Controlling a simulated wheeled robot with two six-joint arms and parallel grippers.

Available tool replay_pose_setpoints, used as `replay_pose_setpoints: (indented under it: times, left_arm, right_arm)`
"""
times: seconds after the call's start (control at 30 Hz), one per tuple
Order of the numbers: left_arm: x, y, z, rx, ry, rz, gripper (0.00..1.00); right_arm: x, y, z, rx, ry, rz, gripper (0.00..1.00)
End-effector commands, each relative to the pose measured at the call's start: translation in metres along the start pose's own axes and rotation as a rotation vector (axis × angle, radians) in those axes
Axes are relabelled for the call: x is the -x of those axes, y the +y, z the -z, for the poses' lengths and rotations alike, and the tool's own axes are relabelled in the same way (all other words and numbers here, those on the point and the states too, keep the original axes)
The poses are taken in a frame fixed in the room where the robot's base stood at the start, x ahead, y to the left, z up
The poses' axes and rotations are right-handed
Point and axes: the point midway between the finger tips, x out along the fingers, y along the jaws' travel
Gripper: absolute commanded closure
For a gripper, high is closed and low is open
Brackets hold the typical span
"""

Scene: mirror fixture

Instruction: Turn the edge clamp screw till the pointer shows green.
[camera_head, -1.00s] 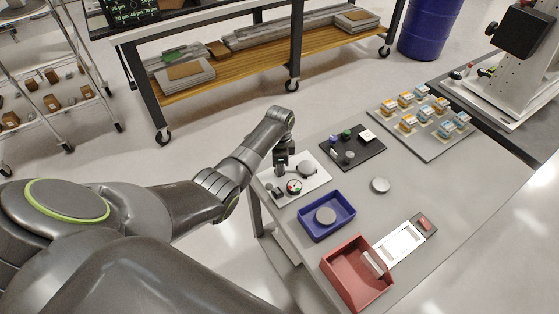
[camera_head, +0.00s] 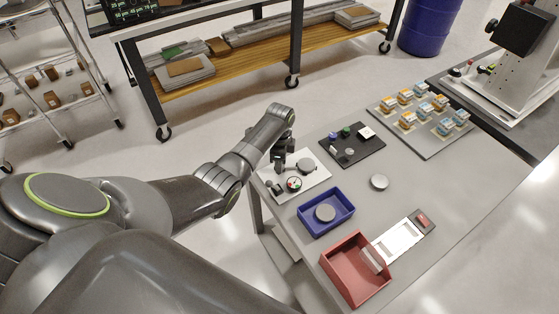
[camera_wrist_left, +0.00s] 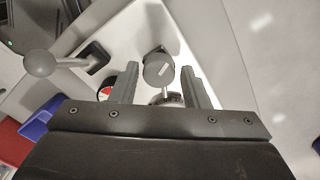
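The white fixture plate (camera_head: 314,188) lies at the table's left end. It carries a small round dial (camera_head: 294,184) with red and green on its face; the pointer is too small to read. In the left wrist view the dial (camera_wrist_left: 105,93) is mostly hidden behind a finger. My left gripper (camera_head: 280,167) points down over the plate. In the left wrist view its two fingers (camera_wrist_left: 159,80) are apart, with the grey round clamp screw head (camera_wrist_left: 158,71), which bears a white mark, between them and gaps on both sides. My right gripper is out of view.
A ball-ended lever (camera_wrist_left: 40,63) stands beside the screw in the left wrist view. A blue tray (camera_head: 341,225) and red bin (camera_head: 345,285) stand nearer the front. A black mat (camera_head: 368,155) with small parts lies behind. The table's right side is mostly clear.

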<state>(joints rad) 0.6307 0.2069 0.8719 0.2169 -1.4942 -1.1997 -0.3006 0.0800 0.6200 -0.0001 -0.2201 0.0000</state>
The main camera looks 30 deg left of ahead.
Motion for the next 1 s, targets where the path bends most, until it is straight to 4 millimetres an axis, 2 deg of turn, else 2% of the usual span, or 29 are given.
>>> replay_pose_setpoints:
  times: [0.07,0.47,0.67,1.0]
  left_arm:
    - [0.000,0.000,0.000,0.000,-0.001,-0.001,0.48]
    - [0.005,0.001,-0.001,0.002,-0.002,-0.003,0.48]
    - [0.032,0.000,-0.001,0.002,-0.002,0.001,0.48]
    - [0.107,-0.001,0.000,0.000,0.000,0.005,0.48]
  right_arm:
    - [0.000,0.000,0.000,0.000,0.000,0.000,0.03]
    - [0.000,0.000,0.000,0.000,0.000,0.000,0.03]
    - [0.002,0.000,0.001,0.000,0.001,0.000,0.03]
    - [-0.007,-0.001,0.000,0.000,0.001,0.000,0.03]
